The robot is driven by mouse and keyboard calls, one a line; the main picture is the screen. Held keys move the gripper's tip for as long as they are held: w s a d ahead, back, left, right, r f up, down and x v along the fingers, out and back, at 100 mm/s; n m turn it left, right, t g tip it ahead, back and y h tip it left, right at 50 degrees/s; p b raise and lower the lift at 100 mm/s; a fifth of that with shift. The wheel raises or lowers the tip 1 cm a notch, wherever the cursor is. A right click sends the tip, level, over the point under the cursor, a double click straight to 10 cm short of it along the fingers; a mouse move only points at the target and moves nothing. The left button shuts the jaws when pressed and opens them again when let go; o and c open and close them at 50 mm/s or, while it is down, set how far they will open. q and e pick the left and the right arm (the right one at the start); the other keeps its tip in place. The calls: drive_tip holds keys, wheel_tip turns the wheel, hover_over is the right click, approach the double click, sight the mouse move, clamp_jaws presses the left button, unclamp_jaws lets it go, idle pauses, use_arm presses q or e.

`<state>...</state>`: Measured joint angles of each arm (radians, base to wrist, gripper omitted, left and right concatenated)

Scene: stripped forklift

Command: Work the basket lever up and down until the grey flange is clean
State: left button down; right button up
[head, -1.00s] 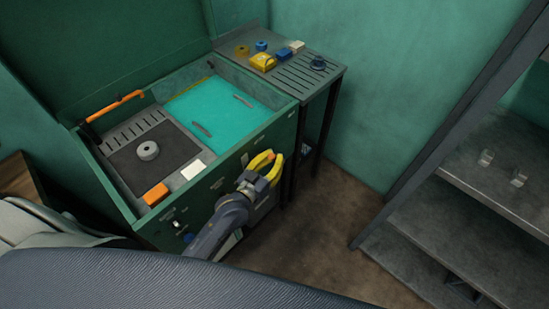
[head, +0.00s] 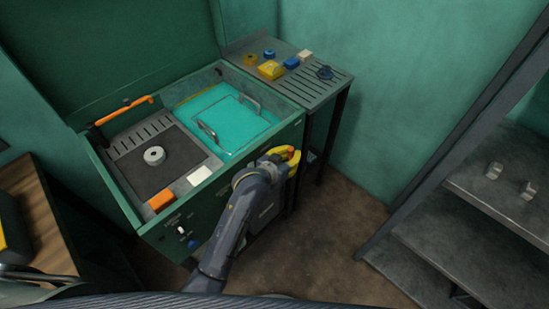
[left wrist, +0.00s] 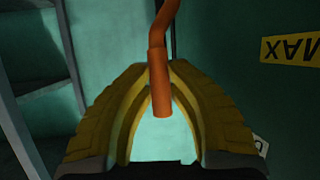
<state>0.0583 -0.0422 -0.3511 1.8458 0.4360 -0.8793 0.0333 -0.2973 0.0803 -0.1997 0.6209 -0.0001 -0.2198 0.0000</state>
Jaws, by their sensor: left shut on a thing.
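My left gripper (head: 284,155) has yellow fingers and is at the right end of the green washer's front. In the left wrist view its fingers (left wrist: 160,130) are around the orange grip of a bent lever (left wrist: 158,85); the head view hides this lever behind the gripper. The basket (head: 228,118), with two metal handles, shows at the surface of the turquoise liquid. Its contents cannot be made out. A grey ring-shaped part (head: 154,156), perhaps the flange, lies on the dark mat left of the liquid. My right gripper is not in view.
The washer (head: 150,236) has an orange handle (head: 125,110) at its left, plus an orange block (head: 161,198) and a white block (head: 199,175) near its front rim. A slatted side table (head: 310,88) holds small coloured parts. Grey shelves (head: 510,190) stand right; floor between is clear.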

use_arm(q)
drive_tip(key=shift+w+d+r+g, duration=0.25)
drive_tip(key=shift+w+d+g, duration=0.35)
drive_tip(key=shift+w, duration=0.15)
drive_tip(key=shift+y, duration=0.3)
drive_tip(key=c, duration=1.3)
unclamp_jaws()
drive_tip(key=shift+f, duration=0.15)
drive_tip(key=v, duration=1.2)
